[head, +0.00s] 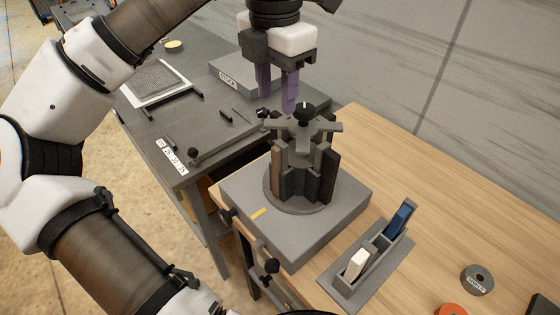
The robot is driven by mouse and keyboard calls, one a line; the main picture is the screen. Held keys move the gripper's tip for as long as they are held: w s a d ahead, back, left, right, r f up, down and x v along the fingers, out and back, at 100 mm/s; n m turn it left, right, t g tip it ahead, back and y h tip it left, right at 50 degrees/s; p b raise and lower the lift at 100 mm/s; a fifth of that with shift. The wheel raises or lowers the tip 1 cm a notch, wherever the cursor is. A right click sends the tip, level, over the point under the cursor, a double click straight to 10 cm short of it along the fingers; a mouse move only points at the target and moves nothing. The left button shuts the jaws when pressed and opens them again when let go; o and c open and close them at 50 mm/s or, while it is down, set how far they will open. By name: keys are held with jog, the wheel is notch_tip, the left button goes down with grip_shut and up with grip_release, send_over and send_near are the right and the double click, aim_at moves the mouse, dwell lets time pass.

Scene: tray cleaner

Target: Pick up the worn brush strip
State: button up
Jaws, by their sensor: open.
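A grey brush rotor (304,150) stands upright on a grey base block on the wooden table, with a black knob on its top. Several upright strips sit around its side. One strip (277,172) at the left is brown and the others are dark; the brown one looks like the worn brush strip, but wear is too small to confirm. My gripper (276,98) hangs above the rotor's upper left, pointing down. Its two purple fingers are apart and nothing shows between them. The far side of the rotor is hidden.
A grey holder (345,293) with a blue strip (401,218) and a white piece (356,263) lies right of the base block (235,193). A grey ring (477,279) and an orange ring (453,310) lie nearby. A grey bench (215,125) is behind.

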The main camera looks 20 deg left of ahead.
aim_at(275, 149)
notch_tip(275, 149, down, 14)
jog(key=b, duration=0.8)
jog(key=shift+s+a+b, duration=0.1)
jog(key=shift+s+b, duration=0.05)
jog(key=shift+b, duration=0.2)
jog(key=shift+r, duration=0.1)
grip_shut()
